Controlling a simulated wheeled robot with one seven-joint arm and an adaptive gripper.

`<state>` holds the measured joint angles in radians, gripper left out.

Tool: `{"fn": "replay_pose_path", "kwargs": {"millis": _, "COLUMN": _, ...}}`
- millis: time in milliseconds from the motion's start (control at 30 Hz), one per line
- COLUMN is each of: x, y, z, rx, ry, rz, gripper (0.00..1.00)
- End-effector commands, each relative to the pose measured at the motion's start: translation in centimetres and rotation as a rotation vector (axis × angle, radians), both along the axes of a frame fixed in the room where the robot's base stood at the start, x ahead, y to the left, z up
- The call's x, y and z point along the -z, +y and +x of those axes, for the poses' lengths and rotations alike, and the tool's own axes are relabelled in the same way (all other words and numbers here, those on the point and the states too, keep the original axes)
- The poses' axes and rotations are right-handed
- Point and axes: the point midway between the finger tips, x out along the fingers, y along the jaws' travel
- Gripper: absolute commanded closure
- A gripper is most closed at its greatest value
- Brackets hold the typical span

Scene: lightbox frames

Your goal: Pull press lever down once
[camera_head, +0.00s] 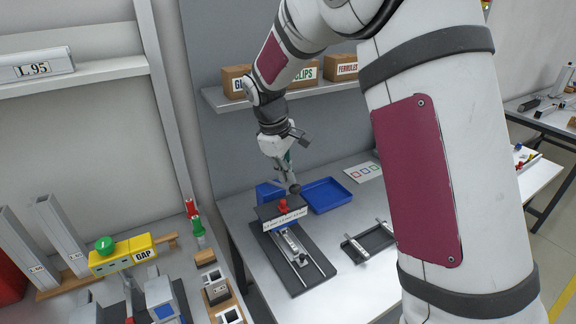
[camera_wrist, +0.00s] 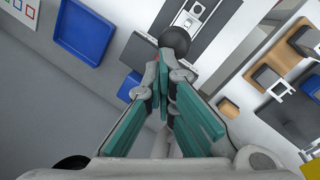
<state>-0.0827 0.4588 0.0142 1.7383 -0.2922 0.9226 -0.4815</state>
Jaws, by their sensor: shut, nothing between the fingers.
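The press (camera_head: 282,211) stands on a dark base plate (camera_head: 318,262) on the grey table, with a labelled black block, a red part on top and silver rails in front. The lever's black ball knob (camera_head: 295,188) sticks up behind the block; the wrist view shows this knob (camera_wrist: 175,39) just beyond my fingertips. My gripper (camera_head: 285,178) points down right by the knob. Its teal fingers (camera_wrist: 164,72) are shut with nothing between them. I cannot tell whether the fingertips touch the knob. Most of the lever's arm is hidden.
A blue tray (camera_head: 328,195) lies right of the press, and a blue bin (camera_head: 268,192) stands behind it. A dark fixture (camera_head: 370,243) is at the right. A shelf (camera_head: 300,91) with boxes hangs above. A yellow GAP block (camera_head: 123,254) is at the left.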

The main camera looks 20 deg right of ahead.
Motion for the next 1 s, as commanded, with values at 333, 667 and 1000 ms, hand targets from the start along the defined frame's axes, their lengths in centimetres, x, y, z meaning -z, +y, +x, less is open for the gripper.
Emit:
{"fn": "replay_pose_path", "kwargs": {"millis": 333, "x": 0.35, "y": -0.09, "z": -0.33, "rx": 0.001, "ry": 0.002, "rz": -0.001, "gripper": 1.0}}
{"fn": "replay_pose_path", "kwargs": {"millis": 667, "x": 0.61, "y": -0.13, "z": -0.56, "rx": 0.001, "ry": 0.002, "rz": -0.001, "gripper": 1.0}}
{"fn": "replay_pose_path", "kwargs": {"millis": 1000, "x": 0.87, "y": -0.18, "z": -0.8, "rx": 0.002, "ry": 0.003, "rz": -0.001, "gripper": 1.0}}
